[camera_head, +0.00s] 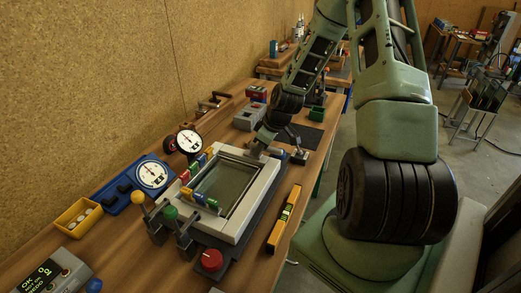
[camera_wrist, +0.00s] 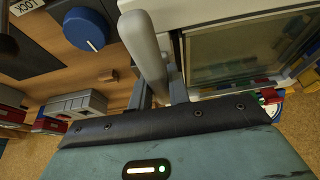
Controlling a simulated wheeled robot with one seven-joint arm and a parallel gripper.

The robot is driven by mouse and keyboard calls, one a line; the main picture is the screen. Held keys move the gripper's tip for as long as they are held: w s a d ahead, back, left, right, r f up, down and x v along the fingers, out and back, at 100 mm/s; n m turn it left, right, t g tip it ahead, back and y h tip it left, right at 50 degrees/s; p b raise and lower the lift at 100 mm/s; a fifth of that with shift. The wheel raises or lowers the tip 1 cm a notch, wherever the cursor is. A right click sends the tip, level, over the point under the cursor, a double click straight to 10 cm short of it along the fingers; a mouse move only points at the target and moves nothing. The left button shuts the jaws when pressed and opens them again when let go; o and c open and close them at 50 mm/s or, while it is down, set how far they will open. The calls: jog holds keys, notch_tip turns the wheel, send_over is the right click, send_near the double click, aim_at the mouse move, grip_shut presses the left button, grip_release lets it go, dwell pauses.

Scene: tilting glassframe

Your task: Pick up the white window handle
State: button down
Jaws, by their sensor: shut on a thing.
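The white window handle (camera_wrist: 146,48) shows in the wrist view as a pale, rounded bar standing close beside the window frame. My gripper (camera_wrist: 158,88) is shut on it, with a grey finger on either side of its lower part. In the head view, my gripper (camera_head: 259,146) is at the far edge of the white window frame (camera_head: 258,199), and the handle is too small and covered to make out. The frame, with its glass pane (camera_head: 225,186), rests on a dark fixture on the bench. I cannot tell whether the handle still touches the frame.
Coloured clamps (camera_head: 201,197) line the frame's left side. A red knob (camera_head: 211,260) and a yellow level (camera_head: 284,219) are nearer. Dial gauges (camera_head: 151,174) and a yellow bin (camera_head: 77,218) stand left. A blue knob (camera_wrist: 86,29) is near my gripper in the wrist view.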

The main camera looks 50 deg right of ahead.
notch_tip(320, 180, up, 10)
jog(key=shift+f+b, duration=0.2)
jog(key=shift+b, duration=0.5)
notch_tip(320, 180, up, 5)
jog(key=p, duration=0.4)
jog(key=shift+p, duration=0.3)
jog(key=shift+s+f, duration=0.1)
